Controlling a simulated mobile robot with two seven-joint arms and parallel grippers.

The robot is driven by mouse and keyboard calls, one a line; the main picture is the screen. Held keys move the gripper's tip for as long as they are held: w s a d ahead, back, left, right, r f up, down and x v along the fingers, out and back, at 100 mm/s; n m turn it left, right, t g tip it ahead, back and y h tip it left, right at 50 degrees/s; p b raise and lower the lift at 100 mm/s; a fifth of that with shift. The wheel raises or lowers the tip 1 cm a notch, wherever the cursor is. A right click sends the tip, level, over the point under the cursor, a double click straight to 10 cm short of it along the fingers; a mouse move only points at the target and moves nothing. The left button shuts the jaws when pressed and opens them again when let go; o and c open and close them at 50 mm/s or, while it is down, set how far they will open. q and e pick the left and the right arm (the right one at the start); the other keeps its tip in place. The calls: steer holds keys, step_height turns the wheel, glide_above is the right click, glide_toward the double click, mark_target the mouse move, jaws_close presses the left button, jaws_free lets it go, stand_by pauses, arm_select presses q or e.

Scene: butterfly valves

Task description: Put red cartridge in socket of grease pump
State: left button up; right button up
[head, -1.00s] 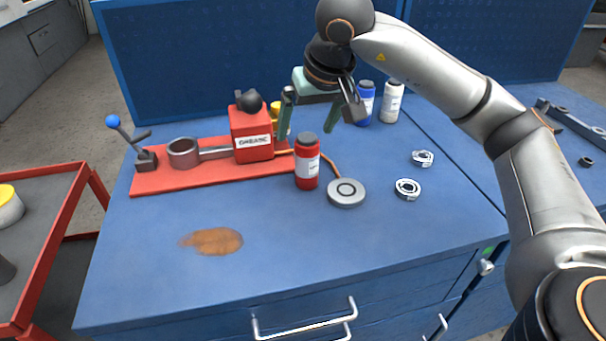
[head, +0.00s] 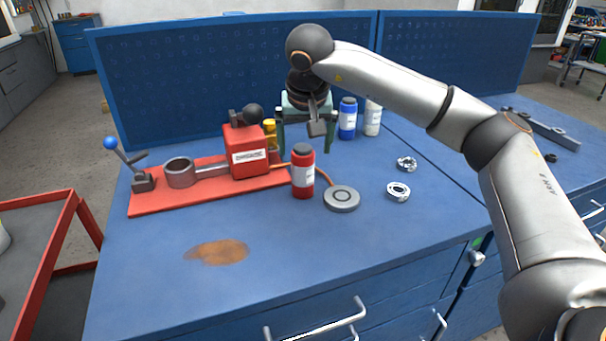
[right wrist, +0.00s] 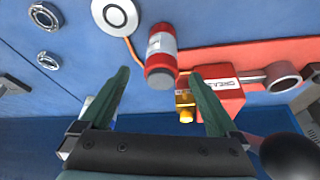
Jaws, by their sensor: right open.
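The red cartridge (head: 303,172) stands upright on the blue bench, with a dark cap and a pale label band. It also shows in the right wrist view (right wrist: 161,50), beyond the fingertips and between their lines. The grease pump (head: 247,158) is a red block on a red base plate, with a grey ring-shaped socket (head: 180,171) at its left; the socket also shows in the right wrist view (right wrist: 283,77). My right gripper (head: 306,146) is open and empty, pointing down behind and above the cartridge. My left gripper is not in view.
A blue bottle (head: 347,119) and a white bottle (head: 373,118) stand behind. A round grey disc (head: 341,198) and two bearings (head: 398,191) lie right of the cartridge. A lever with a blue knob (head: 111,143) rises at the left. The front bench top is clear apart from a brown stain (head: 217,251).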

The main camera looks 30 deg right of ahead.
mark_target(302, 162)
steer(key=x, duration=0.7)
steer(key=shift+w, duration=0.4)
steer(key=shift+c, duration=0.2)
jaws_close()
